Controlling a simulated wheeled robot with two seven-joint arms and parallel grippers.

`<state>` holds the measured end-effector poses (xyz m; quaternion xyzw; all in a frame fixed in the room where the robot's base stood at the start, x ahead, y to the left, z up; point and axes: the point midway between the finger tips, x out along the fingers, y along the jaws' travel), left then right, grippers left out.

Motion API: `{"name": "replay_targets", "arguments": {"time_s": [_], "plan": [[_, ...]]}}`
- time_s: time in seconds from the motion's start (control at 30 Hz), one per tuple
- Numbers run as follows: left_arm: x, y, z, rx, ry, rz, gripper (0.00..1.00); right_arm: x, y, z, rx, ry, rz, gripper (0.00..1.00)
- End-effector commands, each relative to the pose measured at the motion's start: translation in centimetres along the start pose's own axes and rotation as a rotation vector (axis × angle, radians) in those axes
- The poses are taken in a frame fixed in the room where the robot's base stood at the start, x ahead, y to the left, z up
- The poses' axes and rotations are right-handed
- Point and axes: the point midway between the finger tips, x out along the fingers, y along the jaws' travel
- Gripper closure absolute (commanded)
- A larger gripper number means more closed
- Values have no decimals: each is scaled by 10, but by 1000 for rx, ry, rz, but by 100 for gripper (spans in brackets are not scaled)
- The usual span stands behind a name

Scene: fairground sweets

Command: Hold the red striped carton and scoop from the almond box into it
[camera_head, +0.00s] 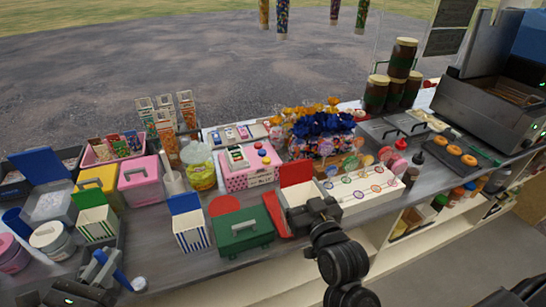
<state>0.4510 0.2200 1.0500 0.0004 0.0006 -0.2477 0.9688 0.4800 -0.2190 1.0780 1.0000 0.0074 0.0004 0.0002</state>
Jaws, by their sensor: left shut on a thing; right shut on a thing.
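A carton with a raised red flap and pale inside (296,174) is at the front middle; its stripes are hard to see. My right gripper (318,210) is shut on its near side and hides part of it. My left gripper (88,284) is low at the front left, shut on a blue scoop (111,264); the scoop's end is hard to make out. Closed sweet boxes in yellow (103,180), pink (140,184) and green (245,232) stand on the counter, and a box with a raised blue lid (47,205) is at left. I cannot tell which box holds almonds.
A green striped carton (97,224) and a blue striped carton (191,232) stand along the front. A red box (276,214) is beside the held carton. A lollipop board (366,188) and doughnuts (454,149) are to the right. Little counter is free.

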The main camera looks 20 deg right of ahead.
Motion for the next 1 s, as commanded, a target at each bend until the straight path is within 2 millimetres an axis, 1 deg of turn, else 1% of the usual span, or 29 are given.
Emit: {"name": "replay_targets", "arguments": {"time_s": [0.07,0.17,0.4,0.5,0.6,0.7,0.8,1.0], "plan": [[0,0,0,0,-1,0,100,0,-9,3,-6,0,-38,56],[0,0,0,0,-1,0,100,-1,-28,10,-8,-3,-121,56],[0,0,0,0,-1,0,100,-2,-91,29,-8,-2,-394,56],[0,0,0,0,-1,0,100,-2,-116,36,-5,-2,-496,56],[0,0,0,0,-1,0,100,-3,-134,42,-4,-3,-578,56],[0,0,0,0,-1,0,100,-3,-149,46,-2,-1,-637,56],[0,0,0,0,-1,0,100,-4,-156,48,-1,-2,-670,56],[0,0,0,0,-1,0,100,-5,-160,50,0,-3,-688,56]]}}
